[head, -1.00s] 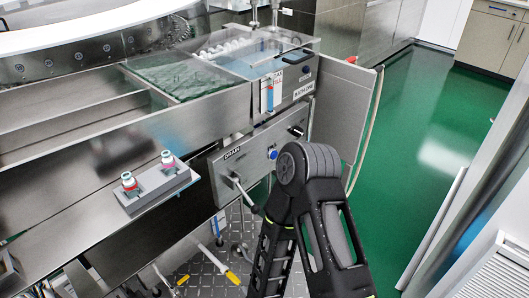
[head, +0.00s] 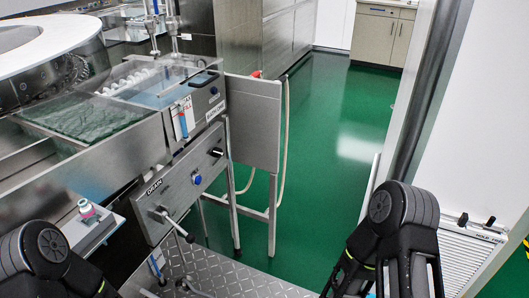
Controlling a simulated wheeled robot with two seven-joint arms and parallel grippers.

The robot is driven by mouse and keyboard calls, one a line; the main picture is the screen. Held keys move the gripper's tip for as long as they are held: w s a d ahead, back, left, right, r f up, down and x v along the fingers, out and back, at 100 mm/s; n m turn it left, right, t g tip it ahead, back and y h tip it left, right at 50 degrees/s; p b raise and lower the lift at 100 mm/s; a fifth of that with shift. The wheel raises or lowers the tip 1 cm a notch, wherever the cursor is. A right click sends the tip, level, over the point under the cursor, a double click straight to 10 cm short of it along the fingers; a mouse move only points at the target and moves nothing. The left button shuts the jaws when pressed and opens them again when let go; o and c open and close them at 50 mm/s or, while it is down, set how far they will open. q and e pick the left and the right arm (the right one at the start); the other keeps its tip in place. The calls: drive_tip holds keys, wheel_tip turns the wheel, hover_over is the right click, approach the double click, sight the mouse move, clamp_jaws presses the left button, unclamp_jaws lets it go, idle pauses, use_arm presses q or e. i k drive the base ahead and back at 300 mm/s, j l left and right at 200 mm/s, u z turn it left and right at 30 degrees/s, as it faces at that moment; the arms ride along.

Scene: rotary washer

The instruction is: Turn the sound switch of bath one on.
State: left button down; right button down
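Bath one is a steel tank whose front wall (head: 207,107) carries a bath label, at the left of the head view. Below it is a steel control panel (head: 177,193). The panel has a drain handle (head: 173,220) at its lower left, a round blue button (head: 197,180) in the middle and a small black knob (head: 215,152) at its right. I cannot read which control is the sound switch, nor its setting. Parts of my arms show at the lower left and lower right, apart from the panel. Neither gripper's fingertips show.
A vial in a grey holder (head: 90,231) sits left of the panel. A steel side panel (head: 254,123) on legs stands right of the bath, with a hose (head: 284,140) beside it. The green floor (head: 330,185) is clear to the right.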

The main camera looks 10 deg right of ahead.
sight(217, 153)
drive_tip(key=z, duration=1.2)
drive_tip(key=i+j, duration=0.6)
drive_tip(key=j, duration=0.1)
